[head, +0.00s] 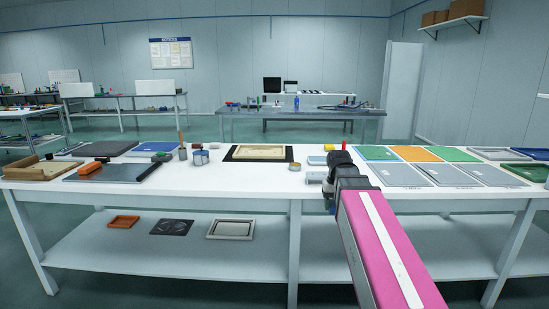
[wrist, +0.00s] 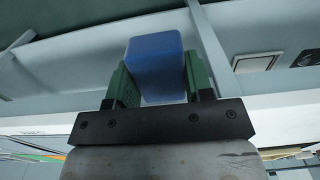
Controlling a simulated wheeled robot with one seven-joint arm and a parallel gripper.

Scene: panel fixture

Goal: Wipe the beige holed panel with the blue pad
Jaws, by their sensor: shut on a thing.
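The beige panel (head: 258,152) lies flat on a black mat (head: 232,155) near the middle of the white table; its holes are too small to make out in the head view. My gripper (head: 329,198) is to the right of the panel and nearer to me, at the table's front edge, apart from the panel. In the wrist view, the green fingers of my gripper (wrist: 156,82) are shut on the blue pad (wrist: 154,60), one on each side. In the head view the pad is mostly hidden by my arm.
Small cans (head: 200,157) stand left of the panel, and a small tin (head: 295,167) stands at its right. A wooden tray (head: 38,173) and an orange block (head: 90,169) are at the left. Coloured sheets (head: 416,154) and grey plates (head: 430,174) cover the right side.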

